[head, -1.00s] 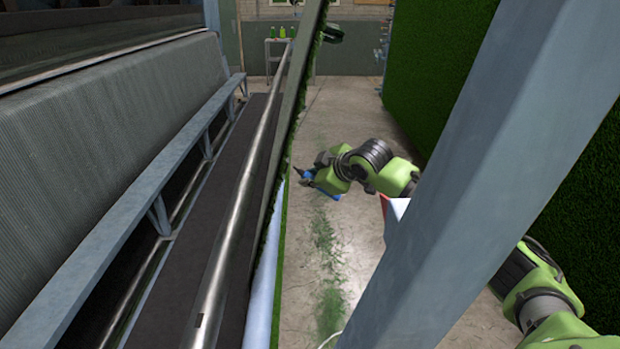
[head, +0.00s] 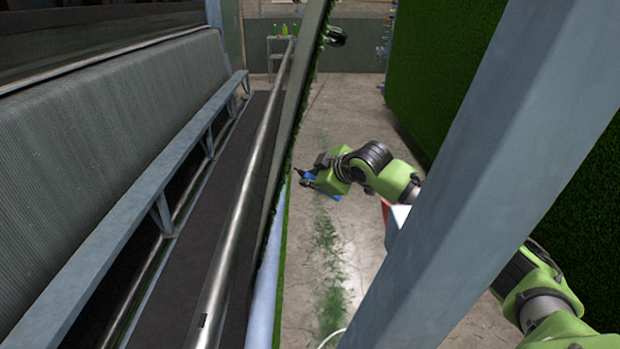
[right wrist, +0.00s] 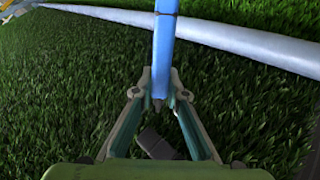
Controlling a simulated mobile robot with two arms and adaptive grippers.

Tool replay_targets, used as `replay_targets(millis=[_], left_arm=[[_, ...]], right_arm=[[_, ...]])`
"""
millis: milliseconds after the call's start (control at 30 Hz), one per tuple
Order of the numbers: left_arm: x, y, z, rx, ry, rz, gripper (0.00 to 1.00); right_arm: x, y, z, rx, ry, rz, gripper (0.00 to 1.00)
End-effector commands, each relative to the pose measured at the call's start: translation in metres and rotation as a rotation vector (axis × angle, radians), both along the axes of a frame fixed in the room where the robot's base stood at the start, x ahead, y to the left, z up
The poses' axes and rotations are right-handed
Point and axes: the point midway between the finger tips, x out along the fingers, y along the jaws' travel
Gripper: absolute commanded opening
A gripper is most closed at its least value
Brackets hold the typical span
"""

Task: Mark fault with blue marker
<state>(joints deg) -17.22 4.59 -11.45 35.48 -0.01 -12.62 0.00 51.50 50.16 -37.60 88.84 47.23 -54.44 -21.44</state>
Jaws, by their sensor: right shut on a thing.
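My right gripper (head: 308,176) is beyond the grey post, close to the turf edge on its left. In the right wrist view, the gripper (right wrist: 160,85) is shut on a slim blue marker (right wrist: 164,45). The marker sticks out past the fingertips, and a dark end shows between the fingers. Green turf (right wrist: 70,70) fills the view behind it. In the head view, the hanging turf (head: 281,190) shows only as a thin edge, its face hidden from this side. I cannot pick out a fault, or tell whether the marker touches the turf. My left gripper is not in view.
A thick grey post (head: 500,170) crosses the right side, in front of my right arm. A long metal rail (head: 235,240) and a grey roller bed (head: 110,110) lie left. Concrete floor (head: 345,115) is open behind; a bottle stand (head: 283,45) is at the back.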

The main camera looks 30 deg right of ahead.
Motion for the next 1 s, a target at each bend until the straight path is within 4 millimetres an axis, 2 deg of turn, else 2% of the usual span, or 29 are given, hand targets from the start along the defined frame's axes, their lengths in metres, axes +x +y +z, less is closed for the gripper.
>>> replay_targets(millis=[1000], left_arm=[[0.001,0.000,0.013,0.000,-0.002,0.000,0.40]], right_arm=[[0.008,0.016,0.006,0.000,-0.001,0.001,0.00]])
